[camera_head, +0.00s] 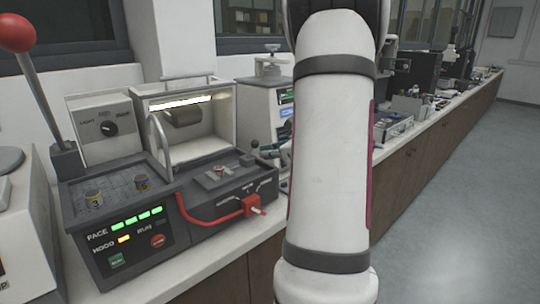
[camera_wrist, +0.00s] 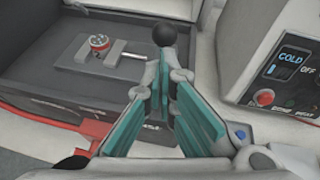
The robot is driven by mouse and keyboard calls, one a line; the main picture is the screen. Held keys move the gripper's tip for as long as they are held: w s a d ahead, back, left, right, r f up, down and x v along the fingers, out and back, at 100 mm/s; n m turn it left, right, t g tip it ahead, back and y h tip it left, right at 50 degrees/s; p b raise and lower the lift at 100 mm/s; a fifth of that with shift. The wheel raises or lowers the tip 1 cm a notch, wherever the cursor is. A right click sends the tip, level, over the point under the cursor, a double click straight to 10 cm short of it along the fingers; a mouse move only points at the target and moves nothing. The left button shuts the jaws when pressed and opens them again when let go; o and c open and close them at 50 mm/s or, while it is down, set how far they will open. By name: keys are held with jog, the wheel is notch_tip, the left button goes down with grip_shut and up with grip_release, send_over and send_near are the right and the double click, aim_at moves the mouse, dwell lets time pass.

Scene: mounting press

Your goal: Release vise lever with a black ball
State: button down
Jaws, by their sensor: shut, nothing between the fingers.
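The black ball (camera_wrist: 165,32) of the lever shows in the wrist view, just beyond my fingertips. Its stem is mostly hidden behind the fingers. In the head view the dark ball (camera_head: 255,144) stands at the right edge of the machine. The small grey vise (camera_wrist: 82,63) lies on the machine's dark bed, left of the ball, with a round red-and-white piece (camera_wrist: 98,42) in it. My gripper (camera_wrist: 163,75) is shut and empty, its teal pads together at the tips. I cannot tell whether the tips touch the lever.
A red handle (camera_head: 250,207) runs along the machine's front. A tall lever with a red ball (camera_head: 16,33) stands at far left. A panel marked COLD (camera_wrist: 290,65) is close on the right of my gripper. The counter (camera_wrist: 255,125) between is narrow.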

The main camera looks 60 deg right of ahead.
jog(key=shift+r+p, duration=0.2)
jog(key=shift+p, duration=0.2)
jog(key=shift+w+r+g+p, duration=0.15)
jog(key=shift+g+p, duration=0.15)
jog(key=shift+p, duration=0.2)
jog(key=shift+w+r+g+p, duration=0.2)
jog(key=shift+r+g+p, duration=0.2)
jog(key=shift+p, duration=0.75)
jog(key=w+r+g+p, duration=0.1)
jog(key=w+p, duration=0.1)
jog(key=p, duration=0.2)
jog(key=w+d+r+g+p, duration=0.1)
jog(key=w+r+g+p, duration=0.1)
jog(key=p, duration=0.3)
jog(key=shift+w+r+y, duration=0.1)
jog(key=shift+r+y, duration=0.1)
jog(key=shift+y, duration=0.2)
jog(key=shift+w+d+r+m+g+p, duration=0.1)
jog(key=shift+w+d+m+g+p, duration=0.05)
jog(key=shift+w+g+p, duration=0.2)
jog(key=shift+w+d+r+m+g+p, duration=0.15)
jog(key=shift+w+g, duration=0.1)
jog(key=shift+w, duration=0.15)
jog(key=shift+w+d, duration=0.25)
jog(key=shift+w, duration=0.9)
jog(key=shift+w+d+b, duration=0.25)
jog(key=shift+w+b, duration=0.8)
jog(key=shift+w, duration=0.15)
